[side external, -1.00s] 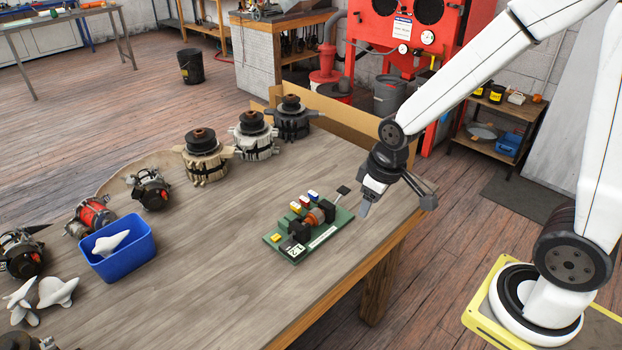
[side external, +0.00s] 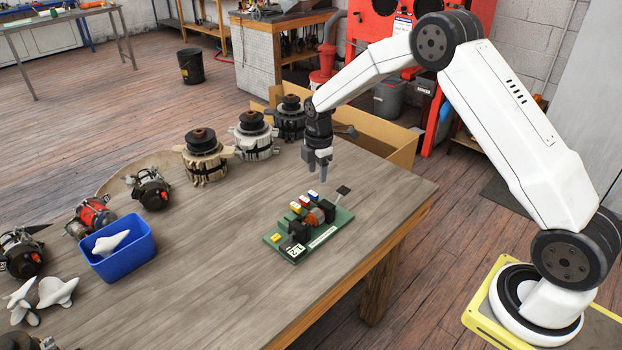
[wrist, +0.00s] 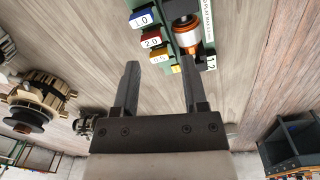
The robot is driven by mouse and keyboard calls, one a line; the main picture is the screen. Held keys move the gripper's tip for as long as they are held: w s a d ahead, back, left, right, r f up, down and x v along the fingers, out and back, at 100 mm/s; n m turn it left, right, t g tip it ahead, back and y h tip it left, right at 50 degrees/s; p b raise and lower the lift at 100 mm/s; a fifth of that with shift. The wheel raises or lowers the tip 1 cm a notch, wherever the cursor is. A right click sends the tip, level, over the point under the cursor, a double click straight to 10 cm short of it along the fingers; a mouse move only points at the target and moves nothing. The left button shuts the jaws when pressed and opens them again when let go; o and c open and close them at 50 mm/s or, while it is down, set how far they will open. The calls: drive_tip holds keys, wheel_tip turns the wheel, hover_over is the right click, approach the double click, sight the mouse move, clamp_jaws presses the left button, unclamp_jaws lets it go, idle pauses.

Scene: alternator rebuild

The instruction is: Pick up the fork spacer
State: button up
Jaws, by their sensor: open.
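A green fixture board (side external: 270,238) lies on the wooden table and carries red, blue and yellow blocks, dark blocks and a copper-coloured round part (side external: 315,216). In the wrist view, a blue-and-white block (wrist: 143,18) reads 1.0, a red-and-white block (wrist: 151,40) reads 2.0, and a yellow-and-white block (wrist: 160,57) has an unclear label. I cannot tell which piece is the fork spacer. My gripper (side external: 319,170) points down above and behind the board, apart from it. In the wrist view, my gripper (wrist: 160,66) is open with nothing between its fingers.
Several alternators (side external: 206,160) stand along the table's back and left. A blue bin (side external: 118,262) holds a white lobed part (side external: 110,242); similar parts lie beside it. An open cardboard box (side external: 400,150) is behind the gripper. The front table is clear.

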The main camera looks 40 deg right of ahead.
sight(314, 193)
drive_tip(key=w+d+f+n, duration=0.1)
drive_tip(key=w+f+n, duration=0.1)
drive_tip(key=shift+w+d+f+n, duration=0.3)
drive_tip(key=shift+d, duration=0.05)
drive_tip(key=shift+f, duration=1.3)
drive_tip(key=shift+f, duration=0.15)
drive_tip(key=shift+f, duration=2.45)
drive_tip(key=shift+c, duration=0.2)
clamp_jaws()
